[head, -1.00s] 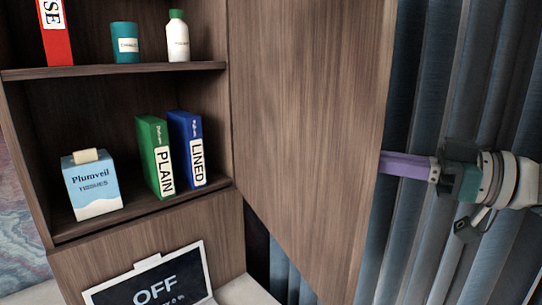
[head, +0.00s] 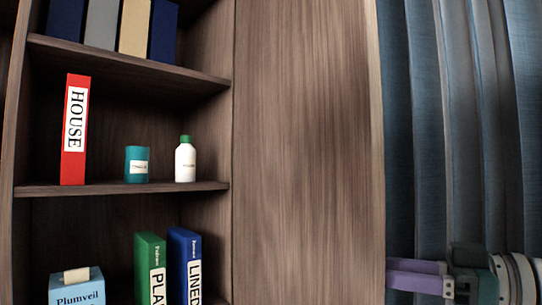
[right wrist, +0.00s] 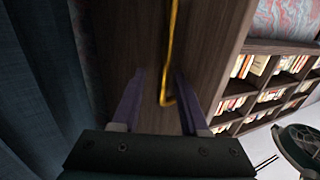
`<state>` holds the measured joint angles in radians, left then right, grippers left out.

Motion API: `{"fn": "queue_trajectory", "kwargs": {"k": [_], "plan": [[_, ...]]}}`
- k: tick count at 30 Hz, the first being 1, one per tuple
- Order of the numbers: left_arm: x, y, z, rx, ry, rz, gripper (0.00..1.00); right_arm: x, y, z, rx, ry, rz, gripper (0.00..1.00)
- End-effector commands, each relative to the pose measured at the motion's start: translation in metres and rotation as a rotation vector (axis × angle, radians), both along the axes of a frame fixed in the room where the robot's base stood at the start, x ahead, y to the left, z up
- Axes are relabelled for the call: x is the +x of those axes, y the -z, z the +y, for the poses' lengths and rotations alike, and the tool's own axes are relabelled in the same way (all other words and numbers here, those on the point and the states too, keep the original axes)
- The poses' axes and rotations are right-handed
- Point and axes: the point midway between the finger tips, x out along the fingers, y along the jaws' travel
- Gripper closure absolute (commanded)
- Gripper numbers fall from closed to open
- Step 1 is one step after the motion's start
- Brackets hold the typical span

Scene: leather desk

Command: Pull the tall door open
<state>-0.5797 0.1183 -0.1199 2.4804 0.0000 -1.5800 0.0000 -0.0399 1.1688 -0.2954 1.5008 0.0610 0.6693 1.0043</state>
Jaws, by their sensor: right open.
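The tall door (head: 305,150) is a brown wood panel. It stands swung open at the right side of the shelf unit, its inner face towards me in the head view. My right gripper (head: 400,272) is at the door's free edge, low on the right; the door hides its fingertips. In the right wrist view, the brass bar handle (right wrist: 170,50) runs along the door's outer face. My right gripper's purple fingers (right wrist: 160,85) are apart, one on each side of the handle's end. My left gripper is in neither view.
Blue curtains (head: 450,120) hang close behind the door and my right arm.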

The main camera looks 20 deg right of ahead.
Motion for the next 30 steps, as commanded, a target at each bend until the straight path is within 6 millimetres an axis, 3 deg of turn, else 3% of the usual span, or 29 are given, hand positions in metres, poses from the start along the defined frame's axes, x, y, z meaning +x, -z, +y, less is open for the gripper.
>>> {"fn": "queue_trajectory", "kwargs": {"k": [6, 15, 21, 30], "plan": [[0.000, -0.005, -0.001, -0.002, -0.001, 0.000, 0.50, -0.001, -0.060, 0.002, -0.007, -0.006, 0.003, 0.56], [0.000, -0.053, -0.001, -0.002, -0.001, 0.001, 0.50, 0.001, -0.144, 0.000, 0.001, 0.000, 0.002, 0.56], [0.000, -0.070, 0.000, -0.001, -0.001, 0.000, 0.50, 0.001, -0.166, 0.000, 0.001, 0.001, 0.000, 0.56], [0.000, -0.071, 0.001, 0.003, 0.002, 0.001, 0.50, 0.001, -0.169, 0.000, 0.001, 0.002, 0.000, 0.56]]}}
